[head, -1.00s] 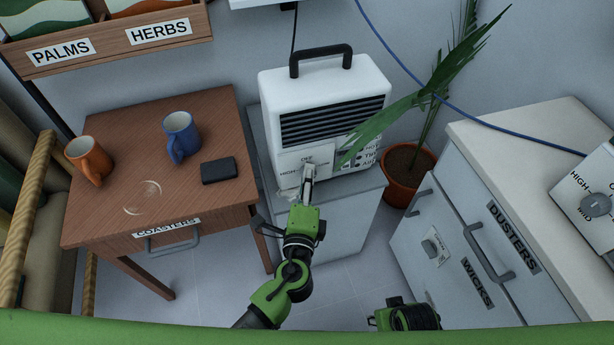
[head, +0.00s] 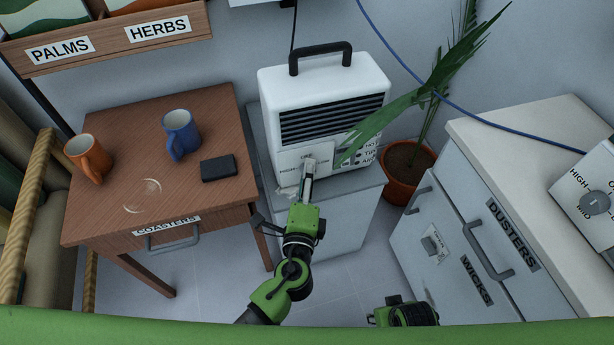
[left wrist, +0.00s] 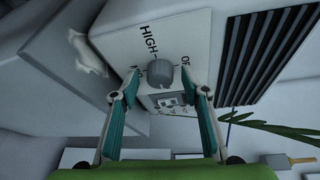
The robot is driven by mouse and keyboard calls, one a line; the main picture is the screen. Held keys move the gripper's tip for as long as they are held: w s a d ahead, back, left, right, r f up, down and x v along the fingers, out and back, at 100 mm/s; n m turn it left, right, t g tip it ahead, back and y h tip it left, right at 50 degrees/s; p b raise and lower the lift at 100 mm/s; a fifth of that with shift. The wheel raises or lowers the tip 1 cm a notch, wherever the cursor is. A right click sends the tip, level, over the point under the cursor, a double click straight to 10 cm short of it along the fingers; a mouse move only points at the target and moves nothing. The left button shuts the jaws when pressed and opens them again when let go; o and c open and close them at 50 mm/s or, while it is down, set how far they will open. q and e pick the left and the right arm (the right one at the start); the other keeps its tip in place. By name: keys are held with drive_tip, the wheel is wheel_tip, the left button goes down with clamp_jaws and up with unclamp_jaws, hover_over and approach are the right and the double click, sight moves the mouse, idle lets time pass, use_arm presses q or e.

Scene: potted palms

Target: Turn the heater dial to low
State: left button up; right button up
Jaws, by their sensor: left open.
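The white heater (head: 322,90) with black vents and a black handle stands on a grey cabinet. Its grey round dial (left wrist: 160,74) shows in the left wrist view, with HIGH on one side and part of OFF on another. My left gripper (head: 309,165) is open at the heater's front. In the left wrist view its teal-padded fingers (left wrist: 162,84) stand on either side of the dial; I cannot tell if they touch it. My right gripper's fingers are not visible.
Palm leaves (head: 400,115) from a terracotta pot (head: 405,185) cross the heater's right front. A wooden table (head: 110,150) at left holds an orange mug, a blue mug and a black box. Another dial (head: 595,203) is on a panel over the white drawer cabinet (head: 500,130) at right.

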use_arm(q)
drive_tip(key=s+r, duration=0.1)
drive_tip(key=s, duration=1)
drive_tip(key=shift+s+a+r, duration=0.2)
drive_tip(key=shift+s+a, duration=0.1)
drive_tip(key=shift+a, duration=0.1)
drive_tip(key=shift+a+f, duration=0.1)
